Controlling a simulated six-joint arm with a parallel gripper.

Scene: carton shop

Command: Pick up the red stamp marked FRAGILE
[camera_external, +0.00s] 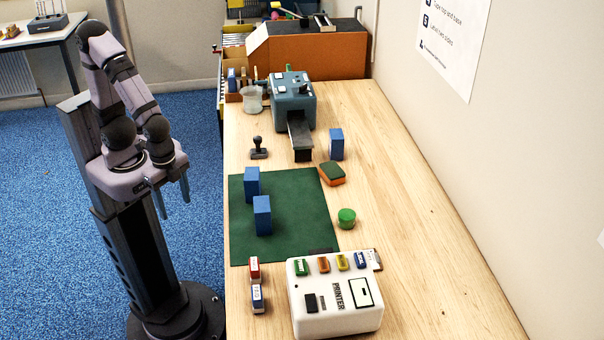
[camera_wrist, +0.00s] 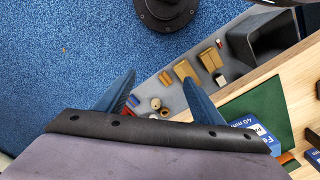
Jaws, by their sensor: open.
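A small red block with a white label (camera_external: 254,268), which looks like the red stamp, lies on the table left of the white printer (camera_external: 338,310). Its lettering is too small to read. A similar blue block with a white label (camera_external: 257,298) lies just in front of it. My gripper (camera_external: 175,208) is open and empty, pointing down over the floor left of the table, well apart from the red block. The open fingers also show in the wrist view (camera_wrist: 159,76); the red block cannot be made out there.
Two blue boxes (camera_external: 252,184) (camera_external: 262,216) stand on the green mat (camera_external: 300,215). Several small coloured blocks sit on the printer. A black hand stamp (camera_external: 259,150), grey machine (camera_external: 292,100), sponge (camera_external: 331,174) and green tub (camera_external: 347,218) are beyond. The table's right side is clear.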

